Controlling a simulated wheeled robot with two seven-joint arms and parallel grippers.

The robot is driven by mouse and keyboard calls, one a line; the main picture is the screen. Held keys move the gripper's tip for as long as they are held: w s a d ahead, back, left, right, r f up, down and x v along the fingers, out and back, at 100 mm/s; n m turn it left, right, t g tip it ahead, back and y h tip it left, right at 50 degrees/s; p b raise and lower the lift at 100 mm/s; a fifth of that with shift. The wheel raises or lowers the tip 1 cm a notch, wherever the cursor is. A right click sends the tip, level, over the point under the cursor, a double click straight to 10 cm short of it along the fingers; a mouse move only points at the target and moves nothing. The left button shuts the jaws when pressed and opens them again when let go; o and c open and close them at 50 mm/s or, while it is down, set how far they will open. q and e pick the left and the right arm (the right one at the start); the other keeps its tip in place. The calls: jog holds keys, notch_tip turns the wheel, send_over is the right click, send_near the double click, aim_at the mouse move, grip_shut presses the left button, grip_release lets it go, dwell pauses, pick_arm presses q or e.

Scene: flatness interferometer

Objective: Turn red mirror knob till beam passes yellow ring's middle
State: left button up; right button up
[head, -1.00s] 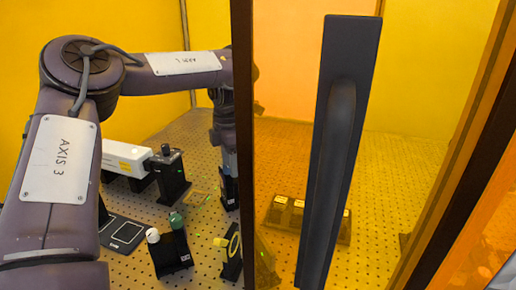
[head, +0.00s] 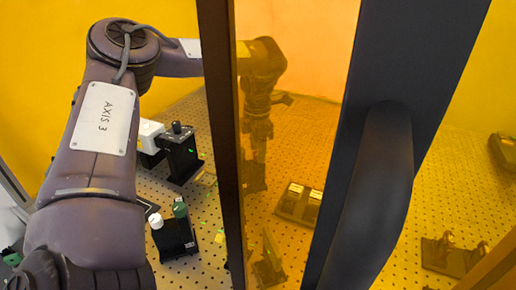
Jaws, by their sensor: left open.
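My left arm comes in from the left, and its open gripper (head: 257,142) points down behind the amber panel, tinted and dim. A dark shape just below it may be a mount; I cannot tell whether they touch. No red knob can be made out. A black mount (head: 178,240) with a white knob (head: 156,221) and a green knob (head: 180,208) stands left of the panel's edge. No continuous beam shows. My right gripper is out of view.
A dark door frame (head: 222,150) and a large black handle (head: 375,190) block much of the view. A white box (head: 150,136) and a black post (head: 182,155) stand at the left. Low dark blocks (head: 298,204) sit on the perforated table (head: 335,225).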

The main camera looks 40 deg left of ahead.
pick_arm(q)
jog(key=shift+f, duration=0.5)
jog(key=c, duration=1)
jog(key=shift+r+m, duration=0.1)
jog(key=shift+m, duration=0.3)
